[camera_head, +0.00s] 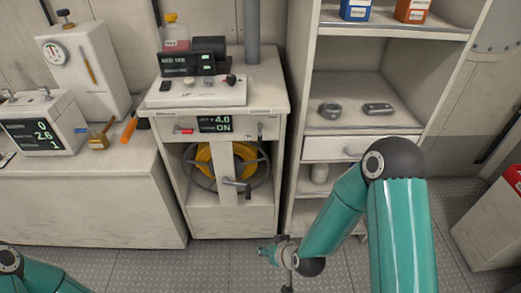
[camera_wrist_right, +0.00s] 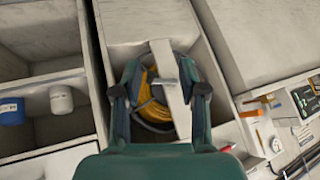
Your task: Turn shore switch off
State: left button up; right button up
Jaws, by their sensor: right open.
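A panel (camera_head: 270,127) tops the reel cabinet in the head view. Its small display (camera_head: 214,124) reads 4.0 and ON. A red lever (camera_head: 184,131) sits left of the display and a small dark switch (camera_head: 261,131) right of it. The labels are too small to tell which is the shore switch. A red piece shows in the wrist view (camera_wrist_right: 228,148), probably that lever. My right gripper (camera_head: 281,256) is low in front of the cabinet, apart from the panel. In the wrist view it is open and empty (camera_wrist_right: 164,90), with the reel behind its fingers. My left gripper is out of view.
A yellow hose reel (camera_head: 203,160) with a protruding crank handle (camera_head: 236,182) fills the cabinet below the panel. A shelf unit (camera_head: 370,122) stands to the right, and a counter (camera_head: 75,175) with instruments to the left. Metal floor (camera_head: 215,262) is free in front.

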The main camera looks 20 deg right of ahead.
jog(key=w+d+r+t+h+b, duration=0.25)
jog(key=w+r+t+b, duration=0.3)
jog(key=w, duration=0.45)
jog(key=t+h+b, duration=0.2)
jog(key=t, duration=0.3)
send_near(261, 139)
pick_arm(q)
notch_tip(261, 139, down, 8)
jog(key=p, duration=0.2)
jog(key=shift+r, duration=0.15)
pick_arm(e)
jog(key=shift+y, duration=0.25)
jog(key=w, duration=0.6)
jog(key=w+d, duration=0.1)
jog(key=w, duration=0.2)
jog(key=shift+w, duration=0.3)
grip_shut()
